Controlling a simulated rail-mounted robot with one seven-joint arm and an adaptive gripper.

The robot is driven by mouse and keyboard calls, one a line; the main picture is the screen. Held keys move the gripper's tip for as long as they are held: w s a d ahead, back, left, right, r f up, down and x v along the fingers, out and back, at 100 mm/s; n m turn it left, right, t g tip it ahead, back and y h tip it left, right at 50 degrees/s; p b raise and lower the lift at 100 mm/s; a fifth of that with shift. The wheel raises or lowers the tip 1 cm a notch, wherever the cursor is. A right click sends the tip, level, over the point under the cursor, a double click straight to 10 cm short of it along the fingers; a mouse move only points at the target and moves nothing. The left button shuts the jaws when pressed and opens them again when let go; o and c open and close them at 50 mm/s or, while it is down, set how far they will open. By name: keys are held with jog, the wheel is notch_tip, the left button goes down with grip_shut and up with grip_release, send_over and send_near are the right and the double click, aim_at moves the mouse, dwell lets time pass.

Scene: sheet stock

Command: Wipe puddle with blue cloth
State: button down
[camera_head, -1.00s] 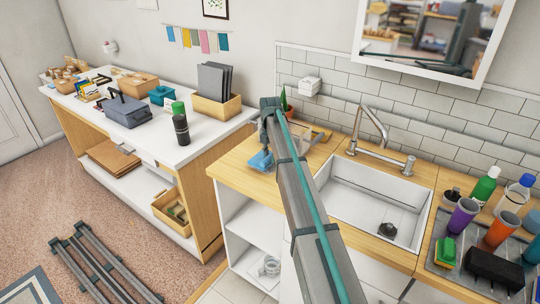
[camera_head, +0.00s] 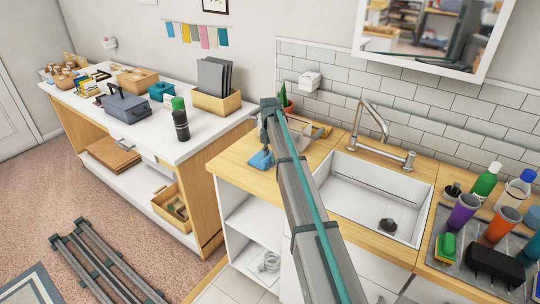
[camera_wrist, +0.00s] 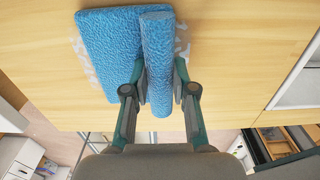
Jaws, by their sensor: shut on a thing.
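The blue cloth (camera_head: 261,159) is at the left end of the wooden counter (camera_head: 232,159). In the wrist view the cloth (camera_wrist: 108,45) has a wide flat part on the left and a raised, rolled-looking fold between my fingers. My gripper (camera_wrist: 157,75) is shut on that fold. In the head view my gripper (camera_head: 265,142) points down over the cloth, partly behind my arm. Pale, whitish patches of the puddle (camera_wrist: 84,60) show at the cloth's left edge and right of the fold. The cloth hides the rest.
The sink (camera_head: 345,190) with its tap (camera_head: 372,118) lies right of my arm. A potted plant (camera_head: 285,101) stands behind my gripper. Bottles and cups crowd the grey mat (camera_head: 445,262) at far right.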

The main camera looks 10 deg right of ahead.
aim_at(262, 156)
jog(key=shift+s+d+p, duration=0.1)
jog(key=shift+s+d, duration=0.1)
jog(key=shift+d, duration=0.7)
jog(key=shift+s+d+p, duration=0.1)
jog(key=shift+s+d, duration=0.1)
jog(key=shift+d, duration=0.65)
jog(key=shift+s+d+p, duration=0.1)
jog(key=shift+s+d, duration=0.1)
jog(key=shift+d, duration=0.7)
jog(key=shift+w+a, duration=0.1)
jog(key=shift+w+a+p, duration=0.35)
jog(key=shift+w+a, duration=2.75)
jog(key=shift+w, duration=0.1)
jog(key=shift+s, duration=0.1)
jog(key=shift+s+a, duration=1.05)
jog(key=shift+s+d, duration=0.1)
